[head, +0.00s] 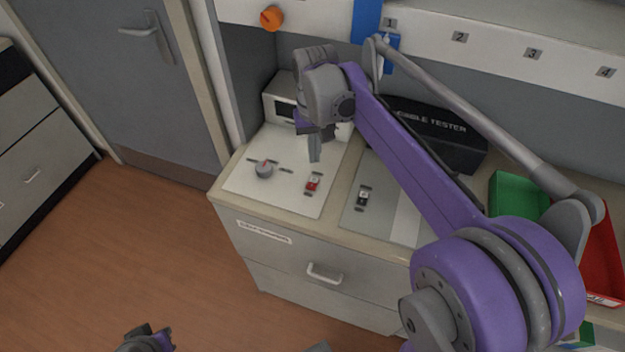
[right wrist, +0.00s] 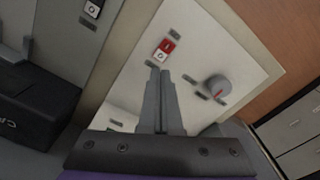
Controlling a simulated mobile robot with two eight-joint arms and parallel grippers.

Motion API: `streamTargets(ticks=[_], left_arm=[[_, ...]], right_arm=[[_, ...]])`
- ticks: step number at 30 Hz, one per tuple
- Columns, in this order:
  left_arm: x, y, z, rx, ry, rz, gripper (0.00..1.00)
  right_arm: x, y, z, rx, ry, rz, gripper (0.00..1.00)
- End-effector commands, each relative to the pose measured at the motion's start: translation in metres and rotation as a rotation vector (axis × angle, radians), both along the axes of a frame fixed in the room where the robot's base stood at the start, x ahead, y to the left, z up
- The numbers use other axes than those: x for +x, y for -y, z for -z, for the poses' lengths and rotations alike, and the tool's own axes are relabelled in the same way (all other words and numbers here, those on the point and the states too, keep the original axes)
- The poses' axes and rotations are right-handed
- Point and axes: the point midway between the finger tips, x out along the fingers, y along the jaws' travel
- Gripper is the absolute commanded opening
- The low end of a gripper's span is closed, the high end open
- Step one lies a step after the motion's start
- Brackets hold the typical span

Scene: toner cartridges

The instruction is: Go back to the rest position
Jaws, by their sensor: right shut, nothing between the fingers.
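My right gripper (head: 314,158) hangs above the white panel (head: 300,195) on the counter, its fingers pointing down. In the right wrist view its fingers (right wrist: 160,72) are together with nothing between them. The fingertips appear near a red and white rocker switch (head: 313,183), which also shows in the right wrist view (right wrist: 164,50); I cannot tell the exact gap. A grey round knob (head: 264,170) sits left of the switch. A part of my left arm with its gripper end (head: 146,341) shows at the bottom edge, cut off, so its fingers cannot be judged.
A black cable tester box (head: 440,132) stands at the back of the counter. A grey panel with a black switch (head: 362,196) lies right of the white one. A green bin (head: 518,195) and a red bin (head: 602,250) are at the right. Open floor (head: 110,250) lies at left.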

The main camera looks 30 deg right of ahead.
Motion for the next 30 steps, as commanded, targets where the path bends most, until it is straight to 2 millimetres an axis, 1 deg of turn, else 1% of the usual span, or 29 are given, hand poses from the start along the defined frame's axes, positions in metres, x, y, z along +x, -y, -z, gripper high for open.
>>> streamTargets(ticks=[10,14,17,20,24,27,30], left_arm=[[0.0,0.0,0.0,0.0,0.0,0.0,0.0],[0.001,0.0,-0.002,0.0,0.001,0.0,0.0],[0.002,0.0,-0.006,0.0,0.003,0.0,0.0],[0.003,0.0,-0.011,0.0,0.005,0.0,0.0],[0.004,0.0,-0.016,0.0,0.008,0.0,0.0],[0.005,0.0,-0.02,0.0,0.01,0.0,0.0],[0.006,0.0,-0.022,0.0,0.012,0.0,0.0]], right_arm=[[-0.001,-0.001,0.0,0.0,0.003,-0.003,0.0],[-0.016,-0.011,0.001,-0.007,0.04,-0.031,0.0],[-0.039,-0.027,0.006,-0.018,0.102,-0.079,0.0],[-0.07,-0.044,0.016,-0.033,0.182,-0.138,0.0],[-0.112,-0.063,0.038,-0.052,0.296,-0.219,0.0],[-0.137,-0.074,0.055,-0.064,0.366,-0.267,0.0],[-0.155,-0.08,0.07,-0.073,0.418,-0.304,0.0]])
